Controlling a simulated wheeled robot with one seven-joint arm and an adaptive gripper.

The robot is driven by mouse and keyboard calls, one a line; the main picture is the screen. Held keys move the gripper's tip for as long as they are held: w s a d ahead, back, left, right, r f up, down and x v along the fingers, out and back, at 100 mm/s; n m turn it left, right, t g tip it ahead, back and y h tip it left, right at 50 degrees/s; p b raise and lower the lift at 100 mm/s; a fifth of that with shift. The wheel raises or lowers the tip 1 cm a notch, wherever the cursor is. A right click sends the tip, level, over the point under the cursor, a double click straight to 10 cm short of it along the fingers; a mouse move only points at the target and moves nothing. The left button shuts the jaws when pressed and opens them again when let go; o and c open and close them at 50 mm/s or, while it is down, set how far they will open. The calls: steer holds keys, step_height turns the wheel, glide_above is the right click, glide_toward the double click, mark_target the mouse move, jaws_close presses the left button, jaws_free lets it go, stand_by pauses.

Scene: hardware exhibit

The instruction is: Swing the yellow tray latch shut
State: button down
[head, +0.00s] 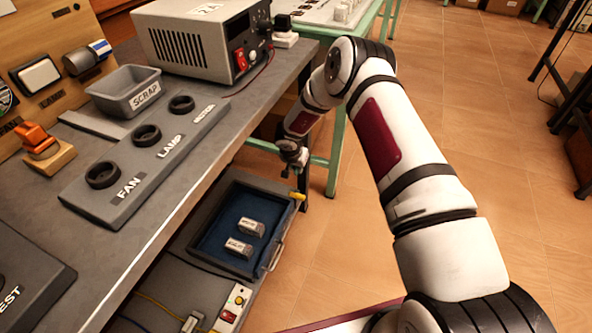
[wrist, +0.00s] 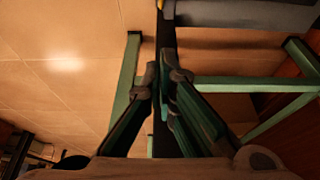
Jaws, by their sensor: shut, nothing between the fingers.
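The yellow latch (head: 298,196) is a small tab at the far right corner of the dark, blue-lined tray (head: 204,236), below the bench. It sticks out to the right past the tray's corner. My gripper (head: 297,168) is just above and behind the latch in the head view, with a small apparent gap; contact cannot be told. In the wrist view my gripper (wrist: 165,78) points past a dark upright post, its fingers empty.
Two small labelled cylinders (head: 244,237) lie in the tray. The grey bench (head: 175,204) overhangs at left. A green table frame (head: 333,165) and dark post stand close behind my gripper. A switch box (head: 232,304) sits in front of the tray. Open tiled floor lies right.

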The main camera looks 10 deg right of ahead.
mark_target(300, 197)
steer(key=f+b, duration=0.1)
steer(key=f, duration=0.2)
steer(key=f+b, duration=0.2)
steer(key=f, duration=0.2)
steer(key=shift+s+a+f, duration=0.1)
steer(key=shift+s+a, duration=0.1)
steer(key=shift+s+a+f+b, duration=0.1)
steer(key=shift+s+f+b, duration=0.1)
steer(key=shift+s+b, duration=0.1)
steer(key=shift+a, duration=0.1)
steer(key=shift+s+a, duration=0.1)
steer(key=shift+a, duration=0.05)
steer(key=shift+s, duration=0.1)
